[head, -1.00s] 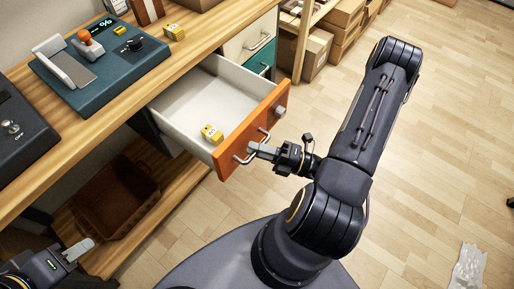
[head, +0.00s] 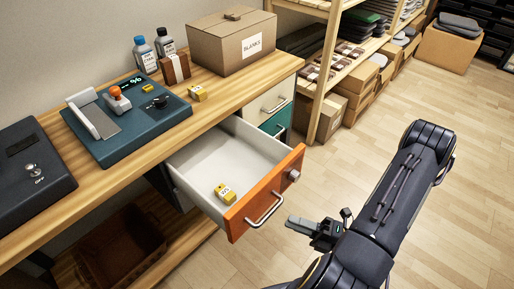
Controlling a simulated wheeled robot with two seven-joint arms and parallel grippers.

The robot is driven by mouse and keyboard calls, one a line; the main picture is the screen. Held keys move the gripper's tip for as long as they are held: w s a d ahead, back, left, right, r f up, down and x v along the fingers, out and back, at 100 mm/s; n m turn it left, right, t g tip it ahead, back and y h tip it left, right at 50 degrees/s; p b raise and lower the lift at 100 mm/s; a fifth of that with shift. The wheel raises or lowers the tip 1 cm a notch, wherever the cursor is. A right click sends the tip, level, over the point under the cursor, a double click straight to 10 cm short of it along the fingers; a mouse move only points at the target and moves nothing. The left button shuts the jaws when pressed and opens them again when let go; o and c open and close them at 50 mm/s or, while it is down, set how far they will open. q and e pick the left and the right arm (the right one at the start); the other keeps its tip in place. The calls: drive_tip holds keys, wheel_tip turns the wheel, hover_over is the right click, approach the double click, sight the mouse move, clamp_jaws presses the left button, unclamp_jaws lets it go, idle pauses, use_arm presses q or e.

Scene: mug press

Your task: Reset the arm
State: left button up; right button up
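My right gripper (head: 303,227) is in front of the open orange-fronted drawer (head: 237,224), to the right of its handle (head: 264,209) and apart from it. Its fingers show as one grey shape, so I cannot tell whether they are open or shut. My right arm (head: 390,205) reaches in from the lower right. My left gripper is out of view.
On the wooden bench (head: 95,187) stand a teal press device (head: 135,128), a black box with an OFF switch (head: 32,165), another yellow block (head: 197,93), two bottles and a cardboard box marked BLANKS (head: 230,45). Shelves (head: 322,75) stand behind.

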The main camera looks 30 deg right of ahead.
drive_tip(key=shift+r, duration=0.1)
drive_tip(key=s+a+r+n+g+h, duration=0.1)
drive_tip(key=a+r+n+g, duration=0.3)
drive_tip(key=n, duration=0.6)
drive_tip(key=s+a+r+n+g+h, duration=0.1)
drive_tip(key=a+r+n+g, duration=0.15)
drive_tip(key=n+g, duration=0.55)
drive_tip(key=s+a+r+n+g+h, duration=0.1)
drive_tip(key=a+r+n+g+h, duration=0.2)
drive_tip(key=n, duration=0.9)
wheel_tip(320, 180, up, 21)
drive_tip(key=w+d+n+t+h+p, duration=0.1)
drive_tip(key=n+t+h+p, duration=0.3)
drive_tip(key=n+p, duration=0.9)
drive_tip(key=shift+d+t+h+p, duration=0.4)
drive_tip(key=shift+d+t+p, duration=0.4)
drive_tip(key=shift+t+p, duration=0.2)
